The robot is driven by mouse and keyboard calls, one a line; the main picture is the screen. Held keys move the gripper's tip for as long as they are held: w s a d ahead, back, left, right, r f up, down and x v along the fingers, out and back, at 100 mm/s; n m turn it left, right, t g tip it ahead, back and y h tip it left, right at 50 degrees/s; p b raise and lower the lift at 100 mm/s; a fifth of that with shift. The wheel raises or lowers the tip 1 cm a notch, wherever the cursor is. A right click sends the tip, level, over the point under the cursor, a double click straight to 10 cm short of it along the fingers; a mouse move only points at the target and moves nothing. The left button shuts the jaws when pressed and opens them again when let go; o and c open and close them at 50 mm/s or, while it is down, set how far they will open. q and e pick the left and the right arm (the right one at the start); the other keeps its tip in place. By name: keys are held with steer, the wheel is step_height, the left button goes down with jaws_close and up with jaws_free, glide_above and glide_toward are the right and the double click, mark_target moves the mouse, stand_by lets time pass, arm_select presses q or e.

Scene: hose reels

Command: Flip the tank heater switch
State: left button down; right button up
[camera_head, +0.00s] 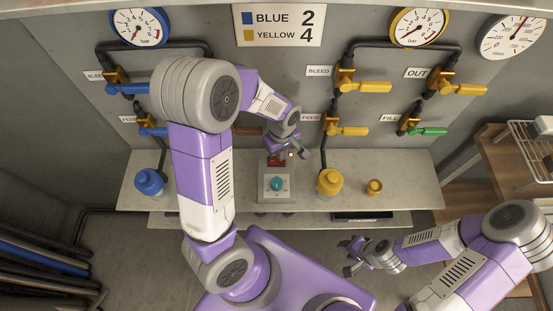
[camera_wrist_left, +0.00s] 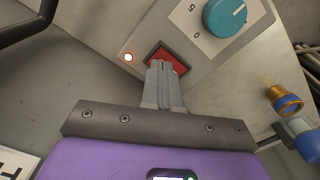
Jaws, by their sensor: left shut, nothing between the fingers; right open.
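The tank heater control is a pale box (camera_head: 263,190) on the shelf, with a teal dial (camera_head: 277,184) and a red switch (camera_head: 276,161). In the left wrist view the red switch (camera_wrist_left: 179,62) sits in a dark frame beside a glowing small lamp (camera_wrist_left: 128,57). The teal dial (camera_wrist_left: 224,16) is at the upper right there. My left gripper (camera_head: 281,153) is shut and empty. Its fingertips (camera_wrist_left: 160,64) are over the red switch and hide part of it; I cannot tell whether they press it. My right gripper (camera_head: 350,257) is open and empty, away from the box.
Pipes with blue, yellow and green valve handles (camera_head: 434,131) and gauges (camera_head: 140,26) line the wall behind.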

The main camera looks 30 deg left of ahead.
arm_select(q)
steer(key=shift+f+b, duration=0.7)
steer(key=shift+f, duration=0.25)
stand_by(0.6)
step_height(320, 180, up, 7)
steer(key=p, duration=0.6)
steer(key=shift+r, duration=0.1)
stand_by(0.4)
